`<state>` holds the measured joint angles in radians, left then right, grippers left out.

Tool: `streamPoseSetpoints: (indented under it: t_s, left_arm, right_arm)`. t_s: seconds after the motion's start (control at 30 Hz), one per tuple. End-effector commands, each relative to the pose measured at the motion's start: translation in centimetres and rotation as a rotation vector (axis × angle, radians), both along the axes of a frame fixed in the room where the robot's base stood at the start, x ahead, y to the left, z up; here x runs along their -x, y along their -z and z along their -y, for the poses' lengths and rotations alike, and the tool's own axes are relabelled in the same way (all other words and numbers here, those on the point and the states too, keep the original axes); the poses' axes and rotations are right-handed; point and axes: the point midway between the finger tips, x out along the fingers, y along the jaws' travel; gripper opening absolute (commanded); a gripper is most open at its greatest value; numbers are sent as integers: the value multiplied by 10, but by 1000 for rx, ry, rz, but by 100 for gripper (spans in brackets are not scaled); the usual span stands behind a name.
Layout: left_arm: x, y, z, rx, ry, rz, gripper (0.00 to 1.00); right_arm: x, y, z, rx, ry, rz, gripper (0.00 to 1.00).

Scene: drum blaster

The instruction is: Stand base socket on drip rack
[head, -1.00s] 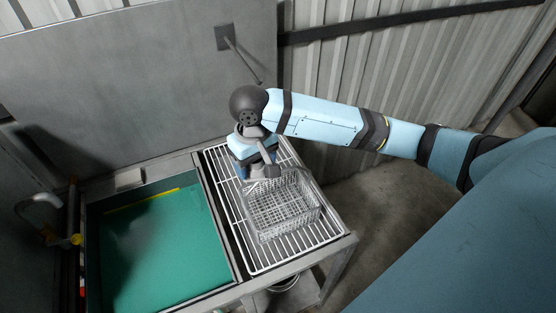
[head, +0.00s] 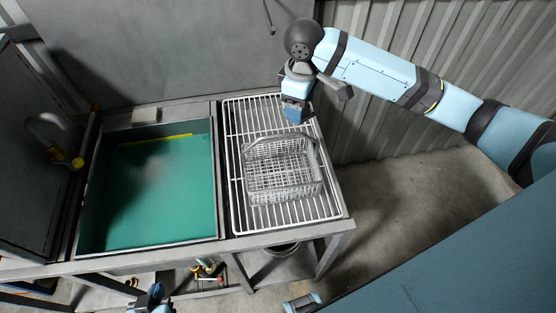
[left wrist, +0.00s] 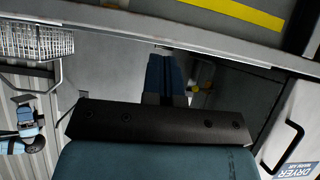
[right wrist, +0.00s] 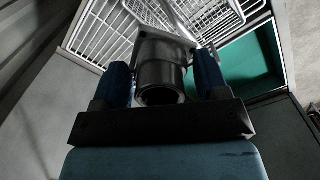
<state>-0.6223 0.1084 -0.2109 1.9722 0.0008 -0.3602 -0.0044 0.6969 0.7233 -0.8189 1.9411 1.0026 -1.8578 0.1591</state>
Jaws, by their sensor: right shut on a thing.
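The base socket (right wrist: 160,78) is a dark grey hollow cylinder with a square flange. My right gripper (right wrist: 163,85) is shut on it, with a blue finger on each side. In the head view my right gripper (head: 295,114) is over the back right part of the white wire drip rack (head: 238,205), behind the basket. The socket is hard to make out there. The rack also shows past the socket in the right wrist view (right wrist: 100,35). My left gripper (head: 152,300) is low in front of the sink bench; its fingers look together and empty in the left wrist view (left wrist: 165,62).
A grey wire basket (head: 282,172) stands on the rack's middle, leaving bare wires at its left and front. A sink with a green bottom (head: 150,195) lies left of the rack. A tap (head: 65,150) stands at the far left. A corrugated wall rises behind at right.

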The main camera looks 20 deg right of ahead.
Motion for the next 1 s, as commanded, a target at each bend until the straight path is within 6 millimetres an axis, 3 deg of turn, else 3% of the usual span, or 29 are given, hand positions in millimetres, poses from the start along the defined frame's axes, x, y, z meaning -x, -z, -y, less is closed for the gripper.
streamPoseSetpoints:
  t_s: [0.03, 0.7, 1.0]
  left_arm:
    - [0, 14, 0, -1, 2, 0, 0]
    - [-2, 92, 3, -5, 32, -1, 0]
    - [-4, 104, 9, 2, 40, 8, 0]
  right_arm:
    - [-7, 10, 4, 1, -113, 1, 39]
    - [-83, 42, 54, -3, -1771, -16, 39]
    - [-100, 44, 69, -8, -2236, -11, 39]
